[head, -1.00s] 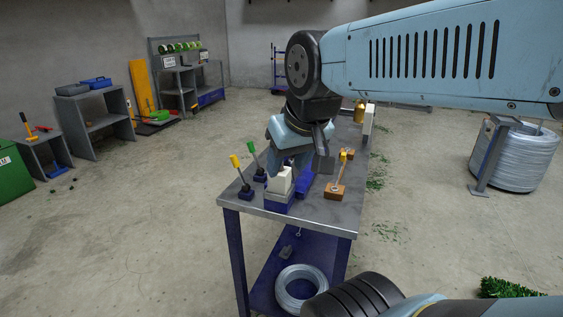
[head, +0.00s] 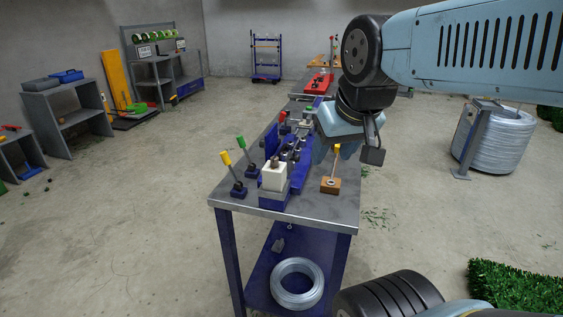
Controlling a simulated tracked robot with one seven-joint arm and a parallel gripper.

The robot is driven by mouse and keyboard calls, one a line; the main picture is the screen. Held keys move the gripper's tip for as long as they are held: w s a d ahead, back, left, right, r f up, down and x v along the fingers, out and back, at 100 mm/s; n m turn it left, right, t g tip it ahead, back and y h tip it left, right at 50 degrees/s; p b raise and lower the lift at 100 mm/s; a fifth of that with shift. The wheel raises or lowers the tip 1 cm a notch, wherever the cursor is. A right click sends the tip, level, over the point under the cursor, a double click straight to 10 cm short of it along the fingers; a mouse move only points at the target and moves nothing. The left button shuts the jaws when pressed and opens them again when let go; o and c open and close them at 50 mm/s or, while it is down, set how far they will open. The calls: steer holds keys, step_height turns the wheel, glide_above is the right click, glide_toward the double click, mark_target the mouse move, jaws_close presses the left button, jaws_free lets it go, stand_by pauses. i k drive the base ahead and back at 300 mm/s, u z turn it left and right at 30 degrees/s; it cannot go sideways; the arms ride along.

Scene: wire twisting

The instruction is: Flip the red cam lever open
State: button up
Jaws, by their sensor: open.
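A small red-topped piece (head: 283,115) stands in the middle of the bench (head: 330,213), among the blue and grey twisting fixtures (head: 288,147). It may be the red cam lever; it is too small to tell its position. A larger red block (head: 318,84) sits at the bench's far end. My gripper (head: 323,157) hangs over the right side of the bench, right of the fixtures and apart from the red-topped piece. Its jaws are open, and the fingertips are partly hidden by its own body.
A yellow lever (head: 226,158) and a green lever (head: 240,144) stand at the bench's left edge. A white block (head: 274,175) on a blue base and a wooden block (head: 330,185) with a yellow handle are near the front. A wire coil (head: 297,284) lies on the lower shelf.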

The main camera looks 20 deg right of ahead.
mark_target(282, 117)
steer(key=k, duration=1.35)
steer(key=z, duration=0.55)
steer(key=i, duration=1.75)
steer(key=u, duration=0.6)
